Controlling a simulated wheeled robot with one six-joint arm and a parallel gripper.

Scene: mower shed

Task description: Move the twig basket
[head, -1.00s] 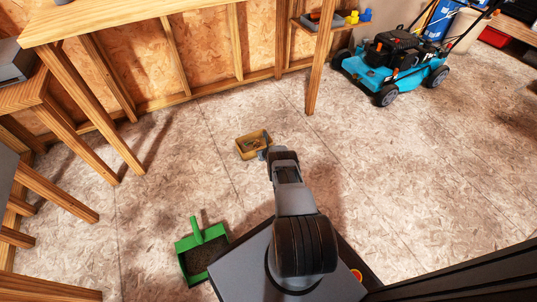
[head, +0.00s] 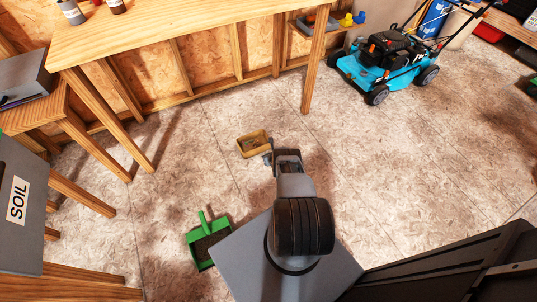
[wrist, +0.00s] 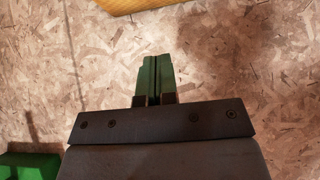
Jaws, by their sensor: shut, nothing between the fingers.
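The twig basket is a small tan open box (head: 247,146) on the floor at the middle of the head view, with something dark inside that is too small to make out. My gripper (head: 267,158) is at its lower right in the head view, close to it. I cannot tell whether they touch. In the wrist view my gripper's two green fingers (wrist: 155,72) are together with nothing between them, above bare floor. A yellow-brown edge (wrist: 140,4) at the top of the wrist view may be the basket, but too little shows to be sure.
A green dustpan (head: 202,227) lies on the floor left of my base. A wooden bench (head: 170,32) stands behind, its legs reaching the floor. A blue mower (head: 385,62) is at the back right.

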